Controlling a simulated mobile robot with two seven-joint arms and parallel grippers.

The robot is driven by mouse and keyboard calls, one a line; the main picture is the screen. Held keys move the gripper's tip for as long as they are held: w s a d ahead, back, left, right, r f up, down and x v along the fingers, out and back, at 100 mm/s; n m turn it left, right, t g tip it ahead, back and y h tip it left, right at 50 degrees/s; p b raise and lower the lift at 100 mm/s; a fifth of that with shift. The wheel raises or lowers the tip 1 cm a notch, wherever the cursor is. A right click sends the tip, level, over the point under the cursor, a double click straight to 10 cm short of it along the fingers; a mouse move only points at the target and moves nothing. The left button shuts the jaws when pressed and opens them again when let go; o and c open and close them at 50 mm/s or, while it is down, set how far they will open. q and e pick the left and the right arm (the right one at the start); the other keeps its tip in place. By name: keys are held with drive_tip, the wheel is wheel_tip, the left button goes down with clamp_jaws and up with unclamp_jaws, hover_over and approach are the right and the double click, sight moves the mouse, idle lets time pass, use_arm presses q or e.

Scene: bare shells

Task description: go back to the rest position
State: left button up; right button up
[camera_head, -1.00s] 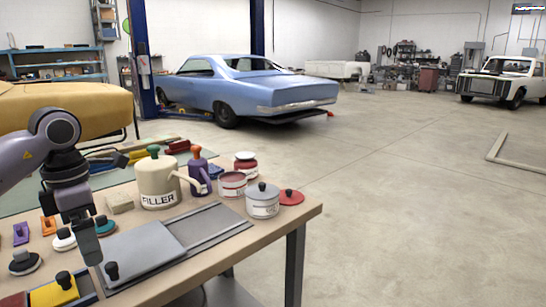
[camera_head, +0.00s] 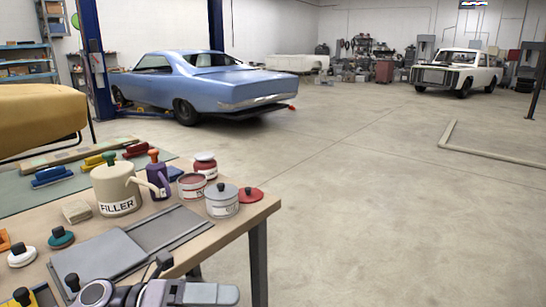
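Part of my arm shows at the bottom edge, in front of the workbench (camera_head: 225,226). It is grey and lies folded low, cut off by the frame. Its end, which looks like my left gripper (camera_head: 212,294), points right over the floor beside the bench's near edge. I cannot make out whether its fingers are open or shut, and nothing is seen held in it. My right gripper is out of view.
On the bench stand a cream filler can (camera_head: 116,188), a purple bottle (camera_head: 158,175), a grey-lidded tin (camera_head: 221,200) and a flat grey board (camera_head: 100,257). A blue car shell (camera_head: 205,85) stands behind.

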use_arm(q)
drive_tip(key=w+a+f+n+t+y+p, duration=0.1)
drive_tip(key=a+f+n+t+y, duration=0.25)
drive_tip(key=n+t, duration=0.7)
drive_tip(key=w+a+f+n+t+y+p, duration=0.1)
drive_tip(key=a+f+n+t+y, duration=0.35)
drive_tip(key=n, duration=1.15)
drive_tip(key=s+a+f+n+g+y, duration=0.2)
drive_tip(key=s+f+n+y, duration=0.2)
drive_tip(key=s+f, duration=0.3)
drive_tip(key=s+a+f+n+g+y+p, duration=0.1)
drive_tip(key=s+a+f+n+g+y, duration=0.1)
drive_tip(key=s+f+n, duration=0.4)
wheel_tip(320, 180, down, 5)
drive_tip(key=shift+s+a+r+n+g+y, duration=0.15)
drive_tip(key=shift+s+a+n+g+y, duration=0.2)
drive_tip(key=shift+s+g+y, duration=0.45)
